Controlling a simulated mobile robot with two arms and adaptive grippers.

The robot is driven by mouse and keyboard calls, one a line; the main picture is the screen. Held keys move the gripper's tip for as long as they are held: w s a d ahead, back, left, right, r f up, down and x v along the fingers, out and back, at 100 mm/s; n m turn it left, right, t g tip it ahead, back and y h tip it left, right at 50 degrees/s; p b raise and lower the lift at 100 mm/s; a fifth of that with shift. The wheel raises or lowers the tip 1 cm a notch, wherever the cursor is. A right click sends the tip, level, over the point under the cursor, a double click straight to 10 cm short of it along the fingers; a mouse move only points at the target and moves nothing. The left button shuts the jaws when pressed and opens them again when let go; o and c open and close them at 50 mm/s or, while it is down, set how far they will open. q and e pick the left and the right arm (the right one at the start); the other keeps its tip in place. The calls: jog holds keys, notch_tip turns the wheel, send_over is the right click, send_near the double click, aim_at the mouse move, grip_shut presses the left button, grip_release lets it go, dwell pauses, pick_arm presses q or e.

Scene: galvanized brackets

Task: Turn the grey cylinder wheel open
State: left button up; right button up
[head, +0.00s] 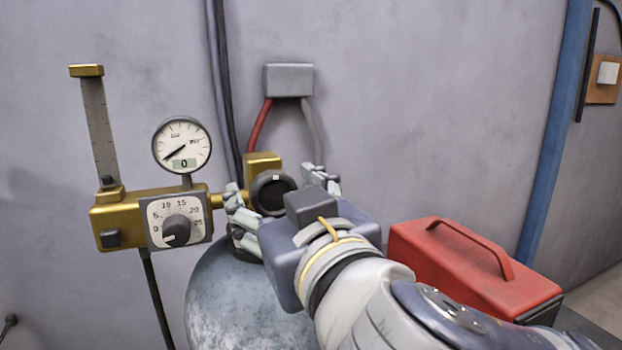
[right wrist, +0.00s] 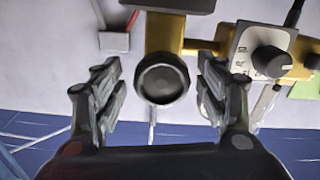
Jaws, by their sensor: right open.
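The grey cylinder (head: 215,290) stands against the wall, its lower part out of frame. Its dark round wheel (head: 272,193) sits on a brass valve block (head: 262,160) and faces me. In the right wrist view the wheel (right wrist: 162,78) shows whole, with a ribbed rim. My right gripper (head: 283,190) is open, with one finger on each side of the wheel. In the right wrist view my right gripper (right wrist: 160,72) has a visible gap between each finger and the wheel. My left gripper is not in view.
A brass regulator (head: 120,217) with a dial knob (head: 176,230), flow tube (head: 98,125) and gauge (head: 182,146) reading 0 is left of the wheel. A grey wall box (head: 289,80) with cables is above. A red toolbox (head: 450,265) stands at right, near my right arm.

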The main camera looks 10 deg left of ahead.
jog(key=shift+w+a, duration=0.25)
jog(key=c, duration=1.1)
jog(key=shift+n+b, duration=0.35)
jog(key=shift+n, duration=0.35)
jog(key=n+b, duration=0.2)
jog(key=n, duration=0.3)
jog(key=n+b, duration=0.2)
jog(key=n, duration=0.2)
jog(key=shift+n, duration=0.3)
jog(key=n+b, duration=0.1)
jog(key=n, duration=0.5)
jog(key=shift+b, duration=0.3)
jog(key=n, duration=0.4)
jog(key=shift+n+b, duration=0.3)
jog(key=shift+b, duration=0.05)
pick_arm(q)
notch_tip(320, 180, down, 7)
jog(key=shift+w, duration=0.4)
pick_arm(e)
jog(key=shift+n, duration=1.1)
jog(key=shift+f, duration=0.1)
